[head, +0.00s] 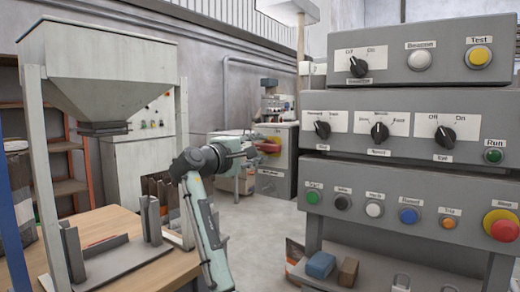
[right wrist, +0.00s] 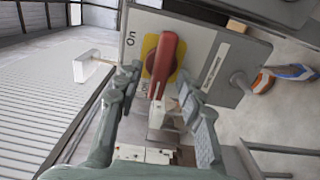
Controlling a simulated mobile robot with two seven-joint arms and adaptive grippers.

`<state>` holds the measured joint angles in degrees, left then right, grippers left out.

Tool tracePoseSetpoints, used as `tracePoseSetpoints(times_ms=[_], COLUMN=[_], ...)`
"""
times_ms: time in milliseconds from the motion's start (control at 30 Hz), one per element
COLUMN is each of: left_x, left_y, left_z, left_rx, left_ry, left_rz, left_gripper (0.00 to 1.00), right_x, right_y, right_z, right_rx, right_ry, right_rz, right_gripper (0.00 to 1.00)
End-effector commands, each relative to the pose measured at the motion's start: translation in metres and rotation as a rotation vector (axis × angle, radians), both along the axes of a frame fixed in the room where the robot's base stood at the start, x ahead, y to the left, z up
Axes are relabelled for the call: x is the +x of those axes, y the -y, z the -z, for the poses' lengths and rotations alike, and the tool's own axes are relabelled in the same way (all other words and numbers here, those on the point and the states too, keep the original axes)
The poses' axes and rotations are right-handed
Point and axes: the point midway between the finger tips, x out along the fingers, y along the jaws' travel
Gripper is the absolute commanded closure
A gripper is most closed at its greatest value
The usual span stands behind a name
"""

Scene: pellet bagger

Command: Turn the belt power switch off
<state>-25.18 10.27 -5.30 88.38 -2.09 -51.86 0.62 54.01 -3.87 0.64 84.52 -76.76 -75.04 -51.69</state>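A red rotary handle (right wrist: 165,62) sits on a yellow plate (right wrist: 150,50) on a grey switch box (right wrist: 205,45). An "On" label is left of the handle; the label on the right is too small to read. In the head view the red handle (head: 269,147) is small, on the front of a distant machine. My right gripper (right wrist: 160,88) is open, with its fingers on either side of the handle's lower end. I cannot tell whether they touch it. It also shows in the head view (head: 257,148), reaching toward the handle. My left gripper is not in view.
A stacked control panel (head: 405,110) with knobs and buttons, one knob marked Off and On, stands at the right.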

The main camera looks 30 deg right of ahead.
Motion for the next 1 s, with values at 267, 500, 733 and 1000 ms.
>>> tracePoseSetpoints(times_ms=[267,500,733,1000], left_x=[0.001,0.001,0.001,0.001], left_y=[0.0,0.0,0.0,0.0], left_z=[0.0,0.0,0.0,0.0], left_rx=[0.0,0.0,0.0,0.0], left_ry=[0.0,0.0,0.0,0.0], left_rz=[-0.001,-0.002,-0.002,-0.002], left_gripper=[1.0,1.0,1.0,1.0], right_x=[-0.021,-0.037,-0.043,-0.043], right_y=[-0.053,-0.091,-0.102,-0.103], right_z=[0.001,0.0,0.0,0.0], right_rx=[0.002,0.0,0.0,0.0], right_ry=[0.0,0.001,0.0,0.0], right_rz=[-0.004,-0.002,0.001,0.001], right_gripper=[0.62,0.62,0.62,0.62])
